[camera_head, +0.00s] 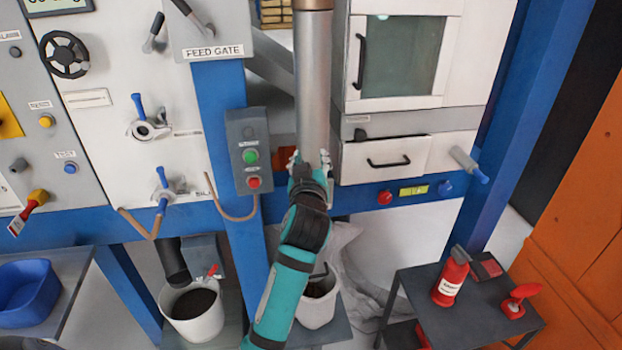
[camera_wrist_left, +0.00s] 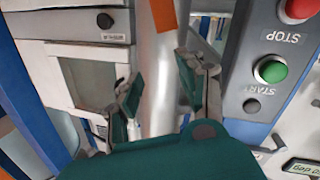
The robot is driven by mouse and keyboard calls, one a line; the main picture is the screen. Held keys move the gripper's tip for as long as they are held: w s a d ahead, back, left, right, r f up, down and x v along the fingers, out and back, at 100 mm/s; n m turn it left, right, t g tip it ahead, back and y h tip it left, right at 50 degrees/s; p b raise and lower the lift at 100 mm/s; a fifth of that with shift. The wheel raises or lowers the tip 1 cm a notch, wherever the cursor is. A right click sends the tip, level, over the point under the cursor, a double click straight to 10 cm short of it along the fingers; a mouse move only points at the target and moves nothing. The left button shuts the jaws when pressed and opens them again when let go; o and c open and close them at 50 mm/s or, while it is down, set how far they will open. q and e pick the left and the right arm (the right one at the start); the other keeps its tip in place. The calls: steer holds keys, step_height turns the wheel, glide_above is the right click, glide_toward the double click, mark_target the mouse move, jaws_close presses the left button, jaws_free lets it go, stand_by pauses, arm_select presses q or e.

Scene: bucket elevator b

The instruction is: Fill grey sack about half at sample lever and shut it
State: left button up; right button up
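My left gripper (camera_head: 311,165) is raised in front of the vertical grey pipe (camera_head: 312,90), just right of the start/stop box. In the left wrist view its two fingers (camera_wrist_left: 157,88) are apart, with the pipe behind the gap and nothing held. I cannot tell whether they touch the pipe. A pale, crumpled sack-like sheet (camera_head: 352,262) hangs low behind my arm, partly hidden; I cannot tell if it is the grey sack. Blue-handled valves (camera_head: 150,128) (camera_head: 163,196) are on the left panel, and a blue-tipped lever (camera_head: 468,163) is at right; none is legibly labelled as the sample lever. My right gripper is not in view.
A start/stop box (camera_head: 250,152) is close left of my gripper. A white bucket of dark material (camera_head: 193,312) and another white bucket (camera_head: 318,307) stand below. A dark side table (camera_head: 480,312) holds a red bottle (camera_head: 452,277). A blue tub (camera_head: 27,290) is at left.

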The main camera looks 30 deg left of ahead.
arm_select(q)
steer(key=shift+r, duration=1.45)
stand_by(1.4)
